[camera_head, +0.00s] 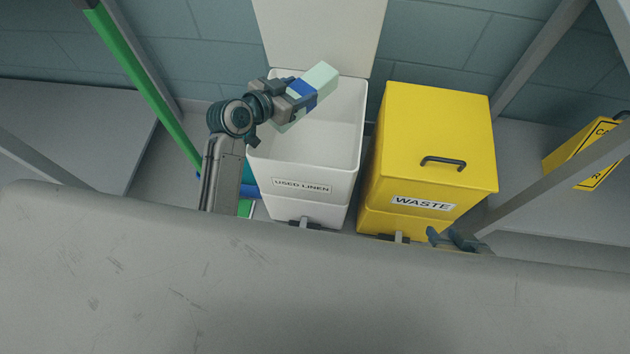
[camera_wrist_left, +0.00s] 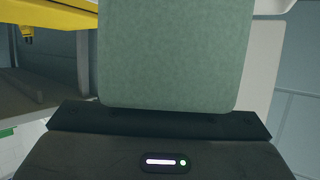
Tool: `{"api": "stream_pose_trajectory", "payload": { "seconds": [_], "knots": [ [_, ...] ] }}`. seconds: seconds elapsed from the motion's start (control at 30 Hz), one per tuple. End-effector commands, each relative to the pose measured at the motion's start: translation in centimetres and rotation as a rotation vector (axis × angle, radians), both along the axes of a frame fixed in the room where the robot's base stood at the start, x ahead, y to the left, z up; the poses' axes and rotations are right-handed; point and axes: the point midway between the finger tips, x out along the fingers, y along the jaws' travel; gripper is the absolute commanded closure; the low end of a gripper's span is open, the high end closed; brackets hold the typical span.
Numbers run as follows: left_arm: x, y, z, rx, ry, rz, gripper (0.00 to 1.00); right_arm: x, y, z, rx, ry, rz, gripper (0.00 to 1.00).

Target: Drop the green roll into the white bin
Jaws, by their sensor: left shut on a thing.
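The green roll (camera_head: 321,77), pale green with a blue band, is held at a tilt by my left gripper (camera_head: 298,98), which is shut on it. Roll and gripper are over the open top of the white bin (camera_head: 304,165), labelled "USED LINEN". In the left wrist view the green roll (camera_wrist_left: 175,55) fills the middle in front of the gripper. The bin's lid (camera_head: 325,35) stands raised at the back. My right gripper (camera_head: 458,240) shows only as a small part at the lower right, partly hidden behind the grey surface; its jaws are unclear.
A yellow bin (camera_head: 435,130) labelled "WASTE", lid shut, stands just right of the white bin. A grey surface (camera_head: 250,290) spans the foreground. A green pole (camera_head: 140,85) slants at left. A yellow sign (camera_head: 590,150) stands at far right.

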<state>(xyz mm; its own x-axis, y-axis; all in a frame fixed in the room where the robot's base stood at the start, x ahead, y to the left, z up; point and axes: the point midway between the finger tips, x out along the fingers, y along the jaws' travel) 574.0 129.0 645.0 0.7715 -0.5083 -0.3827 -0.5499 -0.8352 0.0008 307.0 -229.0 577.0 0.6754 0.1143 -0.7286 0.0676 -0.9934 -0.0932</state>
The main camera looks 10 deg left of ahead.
Motion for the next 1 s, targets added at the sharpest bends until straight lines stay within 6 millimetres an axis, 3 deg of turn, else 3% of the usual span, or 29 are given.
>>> {"api": "stream_pose_trajectory", "payload": {
  "seconds": [0.2, 0.57, 0.6, 0.7, 1.0],
  "knots": [
    [0.02, 0.00, -1.07, -0.001, -0.002, 0.000, 0.76, 0.37, 0.45, -0.57, 0.040, -0.075, -0.015, 0.64],
    [0.01, 0.00, -1.10, -0.001, -0.001, 0.000, 0.76, 0.48, 0.52, -0.45, 0.048, -0.093, -0.018, 0.64],
    [0.01, 0.00, -1.11, -0.001, -0.001, 0.000, 0.38, 0.48, 0.51, -0.45, 0.048, -0.093, -0.018, 0.64],
    [0.02, 0.00, -1.11, -0.001, -0.001, 0.000, 0.20, 0.47, 0.51, -0.46, 0.048, -0.092, -0.018, 0.64],
    [-0.12, 0.09, -1.16, 0.001, 0.001, 0.000, 0.20, 0.45, 0.50, -0.46, 0.046, -0.092, -0.018, 0.64]
  ]
}}
